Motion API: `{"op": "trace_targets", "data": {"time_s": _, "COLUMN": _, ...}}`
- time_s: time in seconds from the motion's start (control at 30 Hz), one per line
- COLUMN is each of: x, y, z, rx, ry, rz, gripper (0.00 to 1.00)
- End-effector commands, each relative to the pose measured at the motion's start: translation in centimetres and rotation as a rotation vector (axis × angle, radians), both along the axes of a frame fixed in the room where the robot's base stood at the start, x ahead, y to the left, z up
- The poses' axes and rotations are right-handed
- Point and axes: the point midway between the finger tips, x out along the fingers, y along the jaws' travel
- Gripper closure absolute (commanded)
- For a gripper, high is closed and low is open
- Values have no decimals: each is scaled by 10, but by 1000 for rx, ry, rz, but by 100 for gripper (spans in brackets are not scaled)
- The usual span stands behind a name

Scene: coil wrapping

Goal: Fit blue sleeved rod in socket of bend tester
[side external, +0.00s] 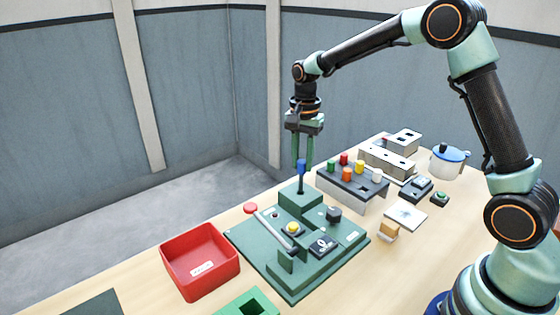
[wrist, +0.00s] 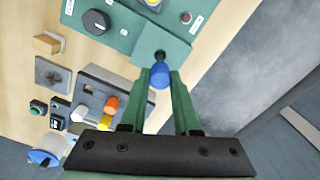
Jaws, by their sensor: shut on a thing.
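The blue sleeved rod (side external: 301,168) stands about upright between the fingertips of my gripper (side external: 303,163), which is shut on it. In the wrist view the rod's blue top (wrist: 160,77) sits between the green fingers of the gripper (wrist: 161,71). The bend tester (side external: 335,250) is a green base with a raised block. The rod's lower end is over the top of this block, at the dark socket (wrist: 160,55). I cannot tell whether the tip is inside the socket or just above it.
A red bin (side external: 200,262) stands left of the tester. A rack (side external: 352,190) of coloured capped rods stands to its right, with a grey slotted block (side external: 387,160) and a blue-lidded pot (side external: 449,160) behind. The tester carries a lever with a red knob (side external: 250,208).

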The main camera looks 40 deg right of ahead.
Motion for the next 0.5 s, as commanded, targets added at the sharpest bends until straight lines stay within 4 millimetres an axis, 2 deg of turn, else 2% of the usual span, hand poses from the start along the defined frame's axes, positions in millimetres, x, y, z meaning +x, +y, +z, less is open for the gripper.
{"op": "trace_targets", "data": {"time_s": 0.5, "x": 0, "y": 0, "z": -12, "rx": 0, "ry": 1, "rz": 0, "gripper": 100}}
